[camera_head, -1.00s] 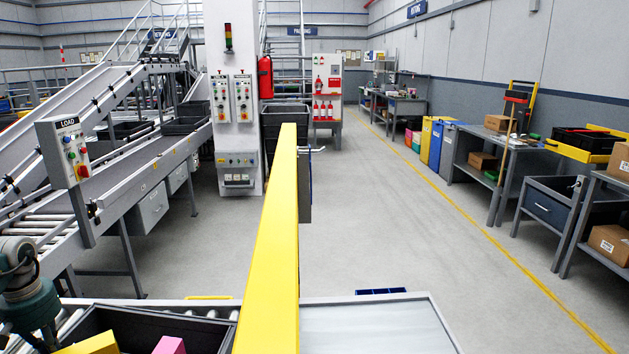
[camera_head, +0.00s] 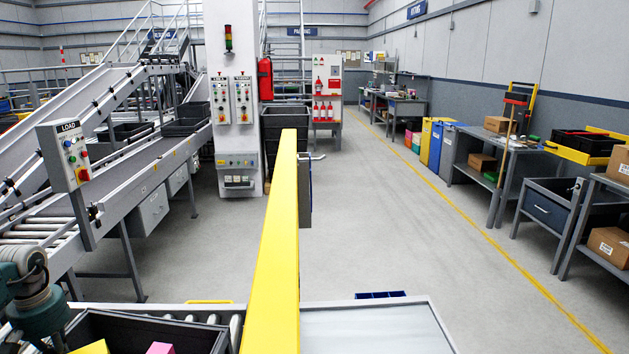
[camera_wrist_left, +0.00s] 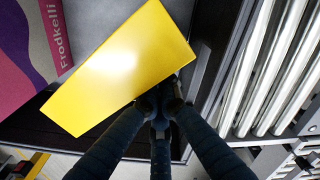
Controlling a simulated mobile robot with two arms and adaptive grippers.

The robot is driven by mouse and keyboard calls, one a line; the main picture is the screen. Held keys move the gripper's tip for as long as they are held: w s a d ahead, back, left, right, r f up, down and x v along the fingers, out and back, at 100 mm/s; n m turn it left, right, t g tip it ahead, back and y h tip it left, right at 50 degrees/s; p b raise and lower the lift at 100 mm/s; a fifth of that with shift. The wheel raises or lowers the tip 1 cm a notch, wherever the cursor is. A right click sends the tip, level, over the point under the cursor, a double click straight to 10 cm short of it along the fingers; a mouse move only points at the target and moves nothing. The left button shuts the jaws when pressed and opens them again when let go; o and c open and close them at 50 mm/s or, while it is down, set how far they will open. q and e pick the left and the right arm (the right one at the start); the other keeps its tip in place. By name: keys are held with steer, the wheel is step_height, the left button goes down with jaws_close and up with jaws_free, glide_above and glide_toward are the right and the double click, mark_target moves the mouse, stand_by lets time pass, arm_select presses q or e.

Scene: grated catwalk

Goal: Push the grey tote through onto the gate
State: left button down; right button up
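The grey tote (camera_head: 180,327) sits at the bottom left of the head view, on rollers, its near part cut off. It holds a yellow box (camera_head: 92,347) and a pink box (camera_head: 160,348). In the left wrist view, the yellow box (camera_wrist_left: 125,70) and a purple printed box (camera_wrist_left: 28,50) lie in the dark tote. My left gripper (camera_wrist_left: 160,105) has its dark fingers drawn together beside the yellow box, near the tote's wall; contact is unclear. In the head view only my left wrist shows. I cannot tell for sure which part is the gate. My right gripper is out of view.
A tall yellow bar (camera_head: 272,240) rises right of the tote. Beyond it lies a flat grey panel (camera_head: 375,332) with a pale frame. Bare rollers (camera_wrist_left: 265,75) run beside the tote. A LOAD control box (camera_head: 68,155) stands at left. The floor beyond is clear.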

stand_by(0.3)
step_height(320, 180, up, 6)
steer(key=p, duration=0.6)
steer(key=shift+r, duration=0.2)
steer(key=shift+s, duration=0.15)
